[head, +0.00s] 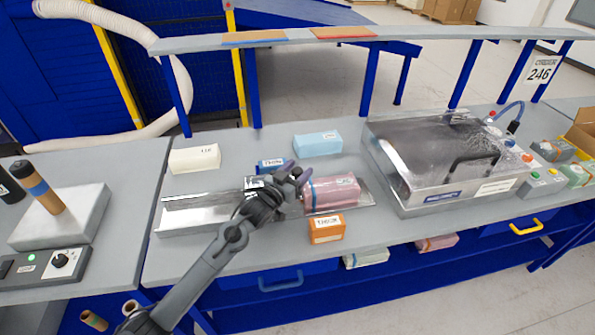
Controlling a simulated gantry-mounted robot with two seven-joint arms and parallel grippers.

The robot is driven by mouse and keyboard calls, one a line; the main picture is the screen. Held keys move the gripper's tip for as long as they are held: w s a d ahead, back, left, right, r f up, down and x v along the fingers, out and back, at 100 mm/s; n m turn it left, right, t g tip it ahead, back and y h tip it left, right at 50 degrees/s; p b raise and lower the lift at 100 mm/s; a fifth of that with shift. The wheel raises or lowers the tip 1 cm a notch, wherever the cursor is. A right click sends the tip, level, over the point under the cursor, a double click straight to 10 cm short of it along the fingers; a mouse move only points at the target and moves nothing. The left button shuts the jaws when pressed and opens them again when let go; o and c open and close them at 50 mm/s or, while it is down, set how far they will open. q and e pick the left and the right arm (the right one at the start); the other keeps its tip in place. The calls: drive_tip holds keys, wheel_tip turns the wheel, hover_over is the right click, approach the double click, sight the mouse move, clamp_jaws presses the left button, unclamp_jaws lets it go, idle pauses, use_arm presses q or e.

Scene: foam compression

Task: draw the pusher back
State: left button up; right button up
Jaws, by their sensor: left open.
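A metal trough (187,216) lies along the middle of the bench, its left part empty. A pink foam block (341,192) with a white label and a blue band at its left end sits in the right part. My left gripper (296,176) is open over the trough, just left of the block. The pusher is not clearly distinguishable; the gripper and wrist cover the area where the trough meets the block. I cannot tell whether the fingers touch anything. My right gripper does not show.
A cream block (194,160), a blue box (270,165) and a light blue block (317,144) stand behind the trough. An orange box (326,229) stands in front. A steel machine with a dark lid (440,150) stands right. A raised shelf (400,33) spans the back.

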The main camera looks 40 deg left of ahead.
use_arm(q)
clamp_jaws()
idle(0.4)
